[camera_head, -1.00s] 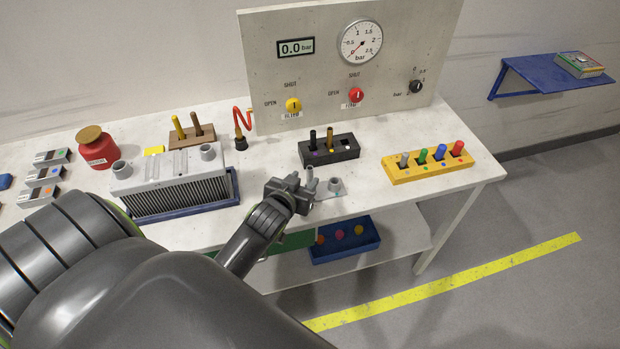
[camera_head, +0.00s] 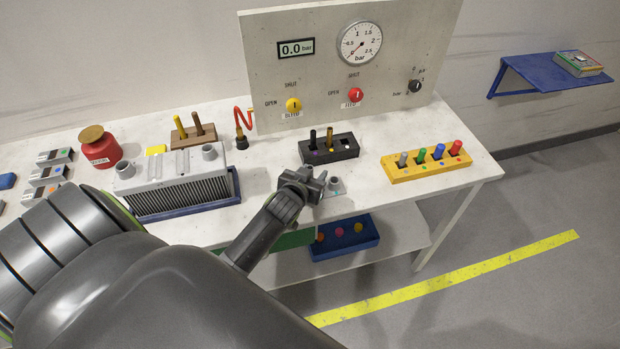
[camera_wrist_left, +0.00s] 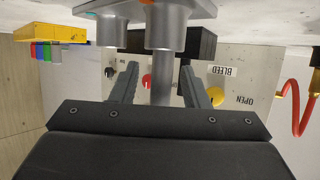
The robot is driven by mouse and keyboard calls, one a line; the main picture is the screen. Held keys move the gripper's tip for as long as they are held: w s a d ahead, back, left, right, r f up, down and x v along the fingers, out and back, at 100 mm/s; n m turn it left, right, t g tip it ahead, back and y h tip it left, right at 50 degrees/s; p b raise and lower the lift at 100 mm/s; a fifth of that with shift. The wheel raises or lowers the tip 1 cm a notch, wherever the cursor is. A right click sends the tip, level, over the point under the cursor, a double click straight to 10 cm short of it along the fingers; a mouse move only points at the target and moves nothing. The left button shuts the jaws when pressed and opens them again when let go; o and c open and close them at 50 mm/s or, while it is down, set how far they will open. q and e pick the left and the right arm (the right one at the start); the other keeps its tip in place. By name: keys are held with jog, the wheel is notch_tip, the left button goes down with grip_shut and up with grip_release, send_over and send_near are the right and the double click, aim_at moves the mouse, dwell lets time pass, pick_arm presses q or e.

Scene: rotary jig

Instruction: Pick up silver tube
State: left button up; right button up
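The silver tube (camera_wrist_left: 162,85) stands in a round grey socket (camera_wrist_left: 166,28) in the left wrist view, which shows the scene upside down. My left gripper (camera_wrist_left: 159,70) is open, with one finger on each side of the tube and a small gap visible on both sides. In the head view my left gripper (camera_head: 313,183) is at the small grey fixture near the table's front edge and hides most of the tube. A second grey socket (camera_head: 335,184) shows just right of the gripper. My right gripper is not in view.
A black block (camera_head: 343,152) with a black and a gold peg stands behind the gripper. A yellow rack (camera_head: 430,172) with coloured pegs is to the right. A grey finned block (camera_head: 180,190) is to the left. The gauge panel (camera_head: 330,85) stands at the back.

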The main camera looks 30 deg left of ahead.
pick_arm(q)
grip_shut()
